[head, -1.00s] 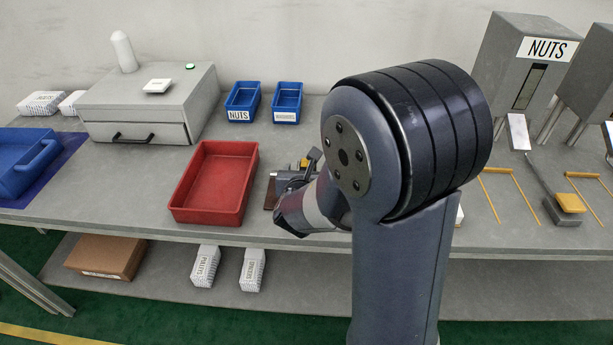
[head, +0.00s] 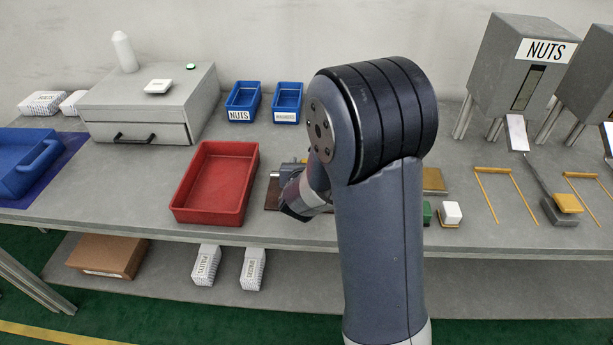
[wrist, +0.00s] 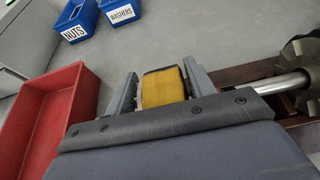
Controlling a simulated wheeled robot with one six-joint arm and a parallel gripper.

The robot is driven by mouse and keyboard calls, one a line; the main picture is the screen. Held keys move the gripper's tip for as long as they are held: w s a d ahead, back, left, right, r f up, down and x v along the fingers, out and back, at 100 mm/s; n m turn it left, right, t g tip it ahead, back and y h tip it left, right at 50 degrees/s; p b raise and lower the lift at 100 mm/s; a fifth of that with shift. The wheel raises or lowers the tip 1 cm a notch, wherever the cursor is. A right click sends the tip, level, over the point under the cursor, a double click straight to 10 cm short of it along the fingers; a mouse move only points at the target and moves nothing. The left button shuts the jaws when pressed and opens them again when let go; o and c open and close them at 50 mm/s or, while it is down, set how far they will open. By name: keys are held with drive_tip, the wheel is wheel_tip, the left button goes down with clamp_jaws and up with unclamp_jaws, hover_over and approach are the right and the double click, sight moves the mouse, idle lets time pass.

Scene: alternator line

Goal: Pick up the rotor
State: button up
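The rotor shows in part at the right edge of the wrist view: a bright steel shaft (wrist: 285,82) and a dark metal body with claw-like teeth (wrist: 300,58). It lies over a dark brown base, and its far end is cut off. My gripper (wrist: 160,82) is left of the shaft, its two grey fingers apart. A yellow block (wrist: 163,88) shows between the fingers, with a gap on the left; whether it is touched I cannot tell. In the head view my gripper (head: 298,190) is partly hidden by my arm, which also hides the rotor.
A red tray (head: 240,206) stands just left of my gripper. Blue bins for nuts (head: 241,104) and washers (head: 286,104) stand behind. A grey drawer cabinet (head: 113,121) is at back left. A white-topped block (head: 450,213) and a nuts dispenser (head: 512,75) are to the right.

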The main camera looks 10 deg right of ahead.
clamp_jaws()
idle(0.3)
drive_tip(key=shift+w+r, duration=0.15)
drive_tip(key=shift+r, duration=0.15)
